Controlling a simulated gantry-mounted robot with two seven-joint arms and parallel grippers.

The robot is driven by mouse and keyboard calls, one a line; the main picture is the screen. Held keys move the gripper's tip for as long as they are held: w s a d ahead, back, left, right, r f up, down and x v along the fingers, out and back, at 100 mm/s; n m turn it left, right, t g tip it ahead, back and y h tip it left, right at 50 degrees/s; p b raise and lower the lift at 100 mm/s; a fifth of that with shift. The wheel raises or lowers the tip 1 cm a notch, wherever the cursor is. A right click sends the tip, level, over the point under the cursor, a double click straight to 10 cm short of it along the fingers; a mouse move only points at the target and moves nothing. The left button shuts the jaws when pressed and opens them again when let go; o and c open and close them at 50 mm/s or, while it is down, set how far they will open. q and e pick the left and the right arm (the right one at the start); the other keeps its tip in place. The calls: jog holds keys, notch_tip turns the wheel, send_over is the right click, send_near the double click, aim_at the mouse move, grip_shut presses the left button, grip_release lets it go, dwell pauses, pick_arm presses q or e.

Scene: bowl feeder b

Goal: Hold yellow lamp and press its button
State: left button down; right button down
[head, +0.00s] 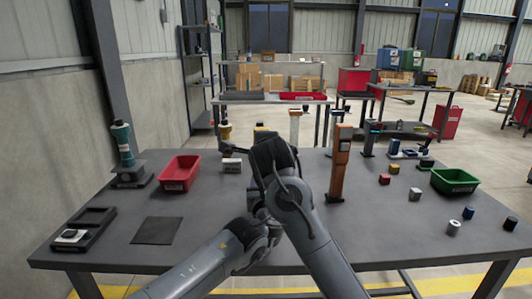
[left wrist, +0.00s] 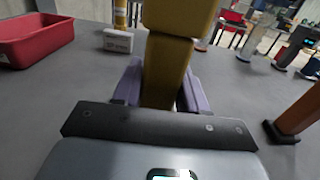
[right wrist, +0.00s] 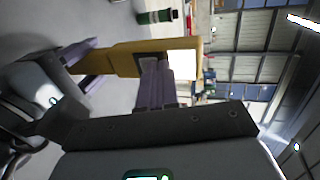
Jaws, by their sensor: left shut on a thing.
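The yellow lamp (left wrist: 165,70) stands between the two purple fingers of my left gripper (left wrist: 160,92), which is shut on it. In the right wrist view the lamp (right wrist: 110,61) lies sideways across the picture, with a bright white panel (right wrist: 182,63) near one end. My left gripper's fingers hold its other end. My right gripper (right wrist: 154,68) has its fingers together, their tips at a dark patch on the lamp beside the white panel. I cannot tell whether they touch it; the button is not clearly visible. In the head view my arms hide most of the lamp (head: 262,130).
A red bin (head: 180,174) and a small white box (head: 232,165) are on the left of the table. An orange-brown post (head: 340,165) stands close right of my arms. A green bin (head: 454,182) and several small blocks are at the right.

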pick_arm(q)
jog(key=shift+s+d+r, duration=0.2)
jog(key=shift+s+d, duration=0.05)
jog(key=shift+d, duration=0.3)
jog(key=shift+a+f, duration=0.15)
jog(key=shift+f, duration=0.05)
pick_arm(e)
jog(key=v, duration=0.8)
pick_arm(q)
jog(key=c, duration=0.5)
grip_release()
jog(key=shift+s, duration=0.15)
jog(key=s, duration=1.1)
jog(key=shift+s+d, duration=0.1)
jog(key=shift+d, duration=0.25)
jog(key=shift+s+d+p, duration=0.15)
jog(key=shift+s+p, duration=0.05)
jog(key=shift+s, duration=1.95)
jog(key=shift+s+d+p, duration=0.1)
jog(key=shift+s+p, duration=0.05)
jog(key=shift+s, duration=1.95)
pick_arm(e)
jog(key=shift+r, duration=0.25)
